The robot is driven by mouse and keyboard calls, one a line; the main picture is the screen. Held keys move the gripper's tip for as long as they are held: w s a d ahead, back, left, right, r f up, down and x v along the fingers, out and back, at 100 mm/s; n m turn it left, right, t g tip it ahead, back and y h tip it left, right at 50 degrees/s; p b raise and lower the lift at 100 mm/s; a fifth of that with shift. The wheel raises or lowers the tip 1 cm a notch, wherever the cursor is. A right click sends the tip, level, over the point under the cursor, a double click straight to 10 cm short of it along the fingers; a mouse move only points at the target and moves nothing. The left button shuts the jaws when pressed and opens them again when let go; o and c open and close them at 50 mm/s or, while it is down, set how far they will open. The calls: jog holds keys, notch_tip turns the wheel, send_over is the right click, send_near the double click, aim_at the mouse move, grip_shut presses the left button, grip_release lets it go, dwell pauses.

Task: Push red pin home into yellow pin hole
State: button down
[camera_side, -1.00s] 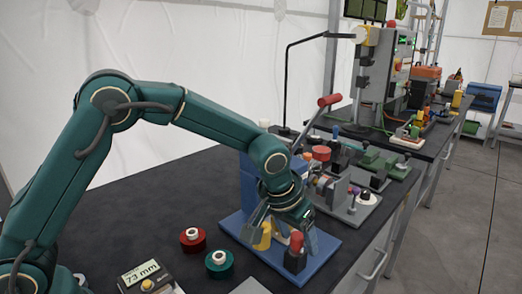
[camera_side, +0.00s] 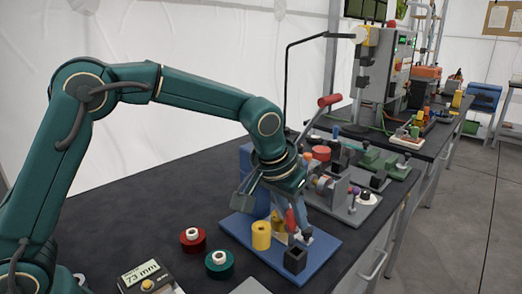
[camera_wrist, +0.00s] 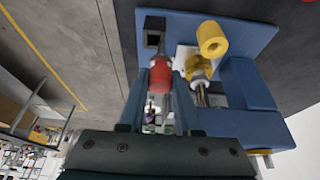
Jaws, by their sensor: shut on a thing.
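My gripper (camera_side: 297,232) is shut on the red pin (camera_side: 290,219), which it holds raised above the blue base plate (camera_side: 328,242). In the wrist view the red pin (camera_wrist: 160,76) sits between the two fingers of my gripper (camera_wrist: 161,88). A yellow cylinder (camera_side: 261,236) with a round hole in its end stands on the plate, left of the pin; it also shows in the wrist view (camera_wrist: 212,40). A second yellow part (camera_wrist: 198,69) with metal pieces lies beside it. The pin's lower end is hard to make out.
A black block (camera_side: 295,260) with a square opening stands at the plate's front, below my gripper. A blue upright block (camera_wrist: 250,83) stands on the plate. A grey fixture (camera_side: 350,205) stands behind right.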

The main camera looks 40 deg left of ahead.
jog(key=s+a+r, duration=0.2)
jog(key=a+r, duration=0.4)
jog(key=a, duration=0.4)
send_over(266, 223)
jog(key=s, duration=0.2)
jog(key=shift+w+f, duration=0.15)
jog(key=shift+f, duration=1.1)
jog(key=shift+w+f, duration=0.1)
jog(key=shift+f, duration=1.15)
jog(key=shift+f, duration=2.7)
jog(key=c, duration=0.5)
grip_release()
jog(key=shift+v, duration=2.6)
